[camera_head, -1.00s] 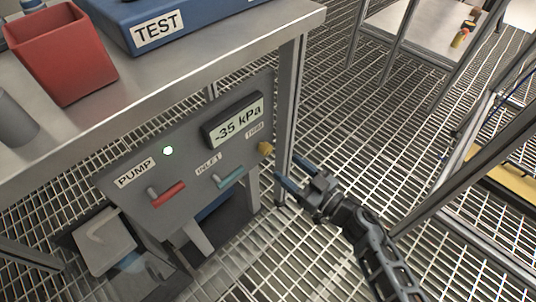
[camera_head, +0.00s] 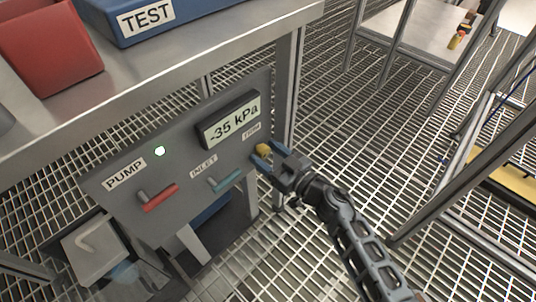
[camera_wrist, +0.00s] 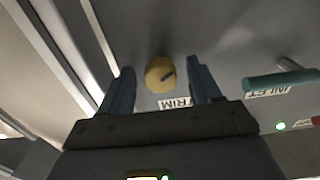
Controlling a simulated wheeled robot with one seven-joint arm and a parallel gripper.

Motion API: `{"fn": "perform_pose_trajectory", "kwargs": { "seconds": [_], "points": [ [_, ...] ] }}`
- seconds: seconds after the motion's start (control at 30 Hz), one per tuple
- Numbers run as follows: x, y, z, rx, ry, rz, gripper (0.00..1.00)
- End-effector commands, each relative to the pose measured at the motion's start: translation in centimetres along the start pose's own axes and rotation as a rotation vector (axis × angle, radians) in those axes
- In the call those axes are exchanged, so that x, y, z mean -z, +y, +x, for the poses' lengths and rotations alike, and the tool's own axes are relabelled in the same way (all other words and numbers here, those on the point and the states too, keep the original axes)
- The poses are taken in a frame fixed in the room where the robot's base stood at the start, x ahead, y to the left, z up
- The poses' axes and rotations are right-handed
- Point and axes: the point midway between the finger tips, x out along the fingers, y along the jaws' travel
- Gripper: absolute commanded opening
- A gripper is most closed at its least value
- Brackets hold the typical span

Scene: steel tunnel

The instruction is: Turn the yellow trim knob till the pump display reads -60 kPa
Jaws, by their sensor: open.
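The yellow trim knob (camera_head: 263,149) sits at the right end of the grey pump panel (camera_head: 185,140), beside its TRIM label. The pump display (camera_head: 234,121) reads -35 kPa. My gripper (camera_head: 262,154) is open at the knob. In the wrist view the knob (camera_wrist: 159,74) with a dark pointer mark lies between the two blue fingers of my gripper (camera_wrist: 157,88), with a gap on each side. Neither finger visibly touches it.
A red-handled lever (camera_head: 160,197) and a teal INLET lever (camera_head: 225,181) stick out from the panel, left of the knob. A green light (camera_head: 160,151) is lit by the PUMP label. The steel bench (camera_head: 190,65) overhangs above, with a bench leg (camera_head: 287,95) close to the knob.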

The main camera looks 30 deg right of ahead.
Motion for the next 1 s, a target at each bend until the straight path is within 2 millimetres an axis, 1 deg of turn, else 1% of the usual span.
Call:
{"fn": "perform_pose_trajectory", "kwargs": {
  "seconds": [0.03, 0.07, 0.5, 0.6, 0.87, 1.0],
  "points": [
    [0.0, 0.0, -0.02, 0.0, 0.0, 0.0, 0.6],
    [-0.01, 0.0, -0.02, 0.0, 0.0, 0.0, 0.57],
    [-0.02, 0.0, -0.05, 0.0, 0.0, 0.0, 0.15],
    [-0.02, 0.0, -0.05, 0.0, 0.0, 0.0, 0.07],
    [0.05, 0.0, -0.06, 0.0, 0.0, -0.028, 0.07],
    [0.08, 0.04, -0.08, -0.001, -0.001, -0.087, 0.07]
  ]
}}
